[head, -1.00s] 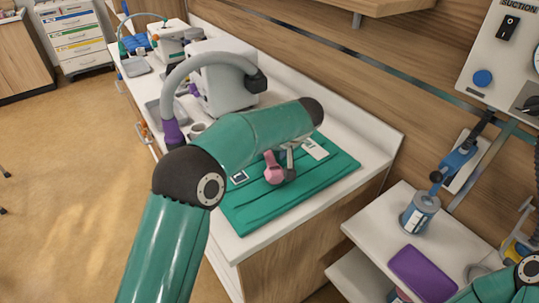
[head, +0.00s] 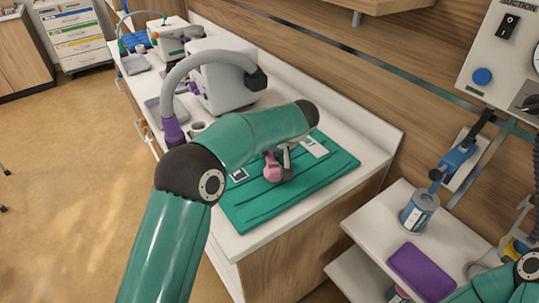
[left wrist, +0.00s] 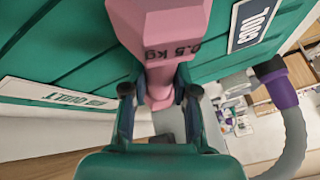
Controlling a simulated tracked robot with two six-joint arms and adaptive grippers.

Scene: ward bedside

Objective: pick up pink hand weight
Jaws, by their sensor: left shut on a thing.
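The pink hand weight (head: 273,167) is partly hidden by my left arm in the head view, above the green quilted mat (head: 310,184). In the left wrist view the pink hand weight (left wrist: 162,48) is marked "0.5 kg", with its narrower part between the fingers. My left gripper (left wrist: 160,93) is shut on that narrower part. In the head view the left gripper (head: 286,156) shows only in part under the arm. I cannot tell whether the weight touches the mat. My right gripper is not in view.
The mat lies on a white counter with a grey-white machine (head: 222,80) behind my arm. A lower white shelf at right holds a blue-grey can (head: 419,211) and a purple block (head: 421,270). A wooden wall bounds the counter's back.

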